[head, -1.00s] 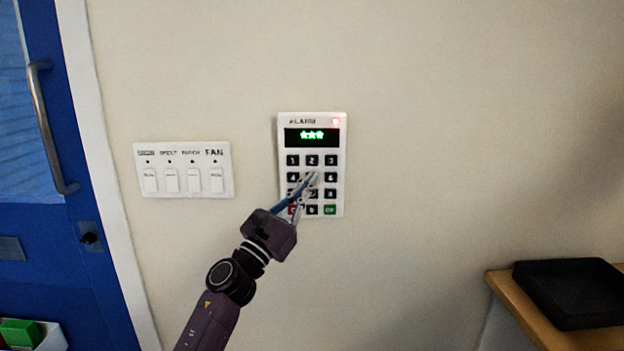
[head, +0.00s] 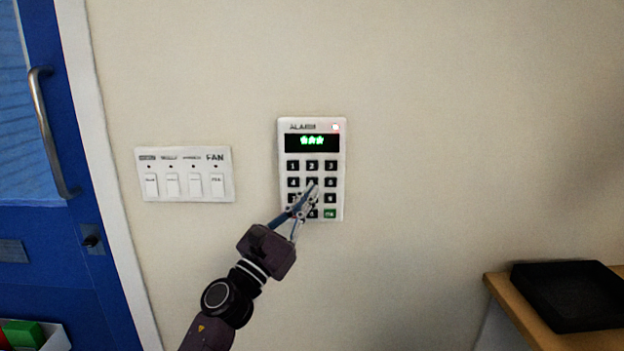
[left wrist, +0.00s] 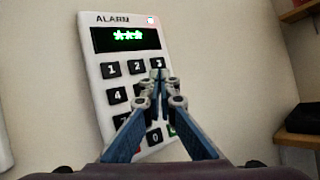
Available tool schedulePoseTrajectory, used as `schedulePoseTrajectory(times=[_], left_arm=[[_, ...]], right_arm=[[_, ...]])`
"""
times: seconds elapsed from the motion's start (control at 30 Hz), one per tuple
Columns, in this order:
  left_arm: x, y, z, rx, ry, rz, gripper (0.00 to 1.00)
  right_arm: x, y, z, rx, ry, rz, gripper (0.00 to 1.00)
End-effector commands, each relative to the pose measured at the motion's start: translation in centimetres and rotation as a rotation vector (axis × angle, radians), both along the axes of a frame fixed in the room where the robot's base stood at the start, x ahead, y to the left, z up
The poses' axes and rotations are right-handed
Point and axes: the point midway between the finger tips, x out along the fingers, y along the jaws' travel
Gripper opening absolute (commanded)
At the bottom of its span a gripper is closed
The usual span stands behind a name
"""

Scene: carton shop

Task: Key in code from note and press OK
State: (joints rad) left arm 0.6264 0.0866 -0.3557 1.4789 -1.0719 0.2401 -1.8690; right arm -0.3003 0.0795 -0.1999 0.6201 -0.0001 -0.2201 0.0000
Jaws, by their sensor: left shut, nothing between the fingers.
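The white alarm keypad (head: 339,165) is fixed on the wall, with dark number keys, a green OK key (head: 330,213) and a red light at its top right. Its display (head: 312,142) shows three green stars; it also reads three stars in the left wrist view (left wrist: 127,37). My left gripper (head: 312,187) is shut and empty, its fingertips in front of the middle column around the 5 key. In the left wrist view the fingers (left wrist: 159,80) cover the middle and right keys. I cannot tell whether the tips touch a key. No note is in view.
A white switch panel (head: 184,175) with several switches is left of the keypad. A blue door (head: 50,255) with a metal handle is at the far left. A black tray (head: 570,290) rests on a wooden surface at the lower right. The wall between is clear.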

Motion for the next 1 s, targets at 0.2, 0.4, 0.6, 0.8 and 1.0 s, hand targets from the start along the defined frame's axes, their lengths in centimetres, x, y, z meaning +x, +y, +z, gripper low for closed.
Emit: schedulePoseTrajectory(times=[0.2,0.4,0.6,0.8,1.0], left_arm=[[-2.0,0.0,0.1,0.001,0.0,0.001,0.0],[-2.6,0.0,0.0,0.001,0.001,0.0,0.0],[-2.6,0.0,0.0,0.0,0.0,0.0,0.0],[-2.5,0.0,0.0,0.0,0.0,0.0,0.0],[-2.5,0.0,0.0,0.0,0.0,0.0,0.0]], right_arm=[[0.0,-0.1,1.1,-0.001,0.0,0.0,0.4],[0.0,-0.1,1.2,-0.001,0.0,0.001,0.4],[0.0,-0.1,1.2,-0.001,0.0,0.001,0.4],[0.0,-0.1,1.2,-0.001,0.0,0.001,0.4],[0.0,-0.1,1.2,-0.001,0.0,0.001,0.19]])
